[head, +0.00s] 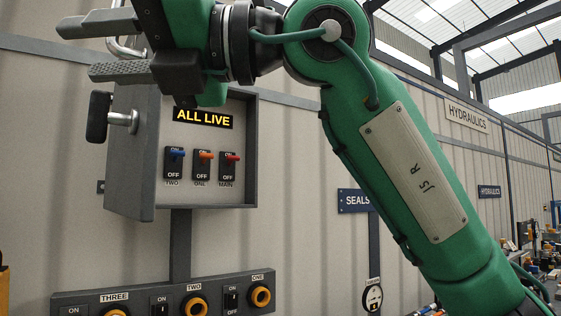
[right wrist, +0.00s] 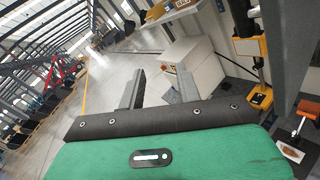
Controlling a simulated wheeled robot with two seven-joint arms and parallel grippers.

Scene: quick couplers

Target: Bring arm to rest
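My right gripper (head: 82,50) is in the upper left of the head view, in front of the top of a grey switch box. Its two grey fingers are spread apart with nothing between them. In the right wrist view the fingers (right wrist: 158,88) also stand apart and empty, over a view of the floor. My green right arm (head: 400,170) runs from the lower right up to the gripper. My left gripper does not show.
The grey box's door (head: 132,155) stands open, with a black knob (head: 98,118). A lit sign (head: 203,118) reads ALL LIVE above switches marked TWO, ONE and MAIN (head: 230,165). Below is a panel (head: 140,297) with orange ring ports. A white cabinet (right wrist: 195,65) stands beyond the fingers.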

